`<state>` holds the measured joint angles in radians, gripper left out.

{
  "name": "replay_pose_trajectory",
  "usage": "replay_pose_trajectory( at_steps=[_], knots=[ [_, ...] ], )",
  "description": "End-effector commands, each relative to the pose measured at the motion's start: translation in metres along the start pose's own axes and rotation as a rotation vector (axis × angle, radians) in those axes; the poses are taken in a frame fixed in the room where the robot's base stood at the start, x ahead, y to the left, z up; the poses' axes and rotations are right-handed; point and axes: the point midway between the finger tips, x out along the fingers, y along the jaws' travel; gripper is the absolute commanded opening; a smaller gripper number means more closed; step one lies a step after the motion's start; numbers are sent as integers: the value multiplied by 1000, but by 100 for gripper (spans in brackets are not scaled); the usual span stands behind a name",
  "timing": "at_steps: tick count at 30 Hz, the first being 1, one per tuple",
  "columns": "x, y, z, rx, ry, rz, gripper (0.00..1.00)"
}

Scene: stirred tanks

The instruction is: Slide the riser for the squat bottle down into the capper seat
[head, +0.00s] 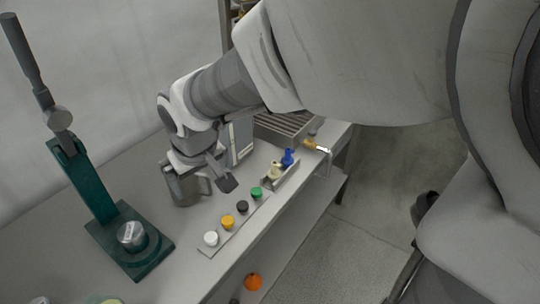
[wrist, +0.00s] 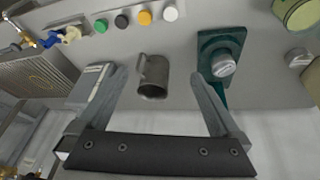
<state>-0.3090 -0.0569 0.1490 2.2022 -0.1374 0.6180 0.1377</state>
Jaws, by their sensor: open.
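The green lever capper (head: 98,205) stands at the left of the bench, its lever raised. A short silver cylinder (head: 132,236) with a marked top sits upright on its base; it also shows in the wrist view (wrist: 223,64). Another short silver piece (wrist: 298,58) stands apart on the bench at the right of the wrist view. I cannot tell which of the two is the riser, nor whether the one on the capper is fully down. My gripper (wrist: 158,76) is open and empty, above the bench near a metal jug (wrist: 152,88); in the head view it is partly hidden by my arm.
A strip with white (head: 211,238), orange, black and green caps lies along the front edge. A small tray (head: 285,178) holds blue and cream pieces. A grated box (head: 285,127) stands behind. A yellow-green container (wrist: 300,12) is beyond the capper. Bench between jug and capper is clear.

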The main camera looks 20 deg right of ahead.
Motion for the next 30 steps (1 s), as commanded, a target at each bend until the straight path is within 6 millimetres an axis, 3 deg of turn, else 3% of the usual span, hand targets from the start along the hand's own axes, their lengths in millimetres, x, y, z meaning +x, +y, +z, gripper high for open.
replay_pose_trajectory(
  at_steps=[1, 3, 9, 12, 19, 30],
  knots=[
    [-31, 13, 4, 26, 52, 21, 100],
    [-50, 33, 21, 75, 57, 44, 100],
    [-95, 77, 80, 223, 72, 93, 100],
    [-109, 88, 111, 292, 76, 104, 100],
    [-124, 96, 152, 383, 89, 108, 100],
    [-126, 97, 158, 397, 90, 107, 100]
  ],
)
